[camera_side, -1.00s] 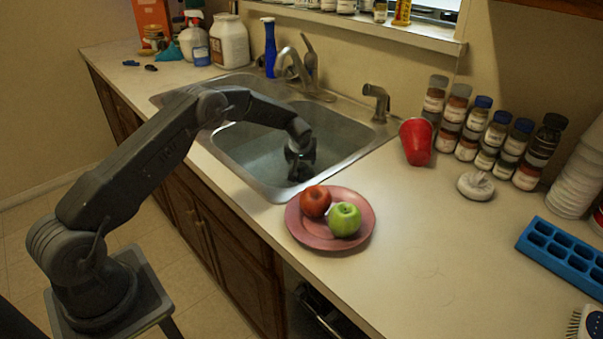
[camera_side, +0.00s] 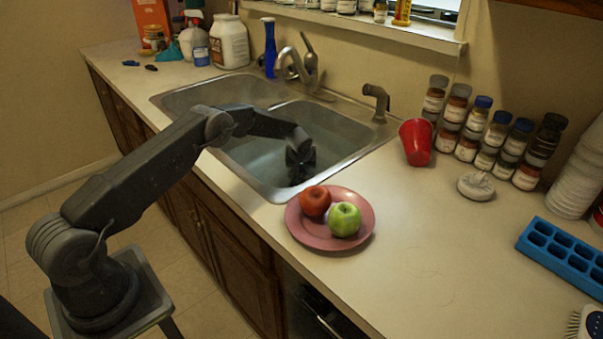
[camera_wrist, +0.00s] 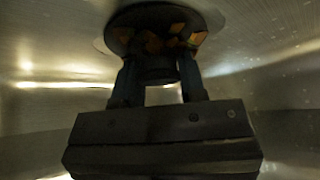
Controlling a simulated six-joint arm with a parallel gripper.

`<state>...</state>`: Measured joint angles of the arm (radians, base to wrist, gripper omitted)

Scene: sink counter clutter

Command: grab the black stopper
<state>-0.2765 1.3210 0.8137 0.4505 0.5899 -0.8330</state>
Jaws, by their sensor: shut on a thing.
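My gripper (camera_side: 298,178) is down inside the right basin of the steel sink (camera_side: 272,192), near its front right corner. In the wrist view my gripper (camera_wrist: 158,68) has its two fingers on either side of a short dark cylindrical piece, which looks like the black stopper (camera_wrist: 158,74), and is shut on it. Just beyond it is a round dark drain area (camera_wrist: 122,38) with orange and green bits in it. The stopper is too dark to show its full shape, and the side view does not show it clearly.
A pink plate (camera_side: 318,242) with a red apple (camera_side: 315,201) and a green apple (camera_side: 345,219) stands close to the sink's right edge. The faucet (camera_side: 292,62) and side sprayer (camera_side: 377,98) rise behind the basins.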

